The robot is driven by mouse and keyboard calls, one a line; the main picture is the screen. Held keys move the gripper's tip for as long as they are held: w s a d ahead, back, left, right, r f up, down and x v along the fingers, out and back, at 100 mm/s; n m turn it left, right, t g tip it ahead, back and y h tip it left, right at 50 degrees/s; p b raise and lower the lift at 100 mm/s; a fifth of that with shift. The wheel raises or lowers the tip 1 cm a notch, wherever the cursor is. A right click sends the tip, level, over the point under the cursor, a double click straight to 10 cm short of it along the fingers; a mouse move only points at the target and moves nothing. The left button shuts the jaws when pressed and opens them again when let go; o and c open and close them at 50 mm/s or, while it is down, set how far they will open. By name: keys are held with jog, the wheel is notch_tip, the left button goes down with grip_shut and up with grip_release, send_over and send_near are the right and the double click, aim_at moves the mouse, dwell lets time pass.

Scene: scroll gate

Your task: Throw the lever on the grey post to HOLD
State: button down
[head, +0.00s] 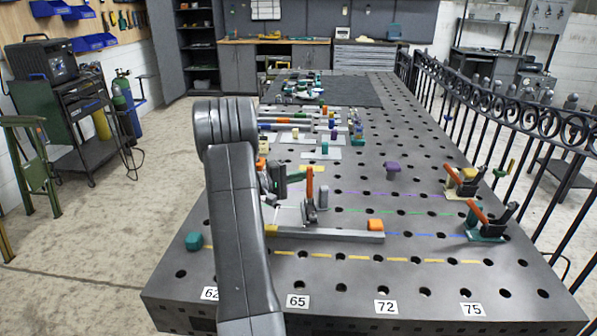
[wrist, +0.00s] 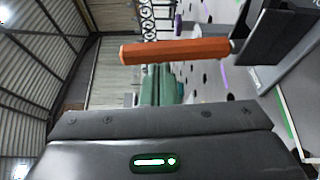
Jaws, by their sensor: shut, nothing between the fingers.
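An orange lever handle (head: 309,183) stands upright on a dark grey mount in the head view, just right of my arm. In the wrist view a long orange handle (wrist: 175,51) lies across the upper middle, its right end at a dark block (wrist: 275,32). I cannot tell for sure that both views show the same lever. My gripper (wrist: 160,122) fills the bottom of the wrist view as a dark grey body, shut and empty, apart from the orange handle. My arm hides most of it in the head view. No HOLD marking is readable.
The perforated table (head: 420,262) carries clamps with orange handles (head: 478,212) at the right, a purple knob (head: 392,168) and a grey bar (head: 325,234) with an orange block. A teal block (head: 194,241) sits at the left edge. A black railing (head: 500,95) runs along the right.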

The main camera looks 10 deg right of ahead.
aim_at(311, 180)
jog(key=shift+s, duration=0.15)
jog(key=shift+f+b, duration=0.15)
jog(key=shift+b, duration=0.25)
jog(key=s+m+b, duration=0.1)
jog(key=m+b, duration=0.1)
jog(key=b, duration=0.4)
jog(key=s+m+h+b, duration=0.1)
jog(key=s+m+b, duration=0.1)
jog(key=b, duration=0.5)
jog(key=shift+s+a, duration=0.15)
jog(key=shift+a, duration=0.05)
jog(key=shift+s+r+b, duration=0.1)
jog(key=shift+r+b, duration=0.1)
jog(key=shift+b, duration=0.25)
jog(key=v, duration=0.7)
jog(key=shift+a, duration=0.3)
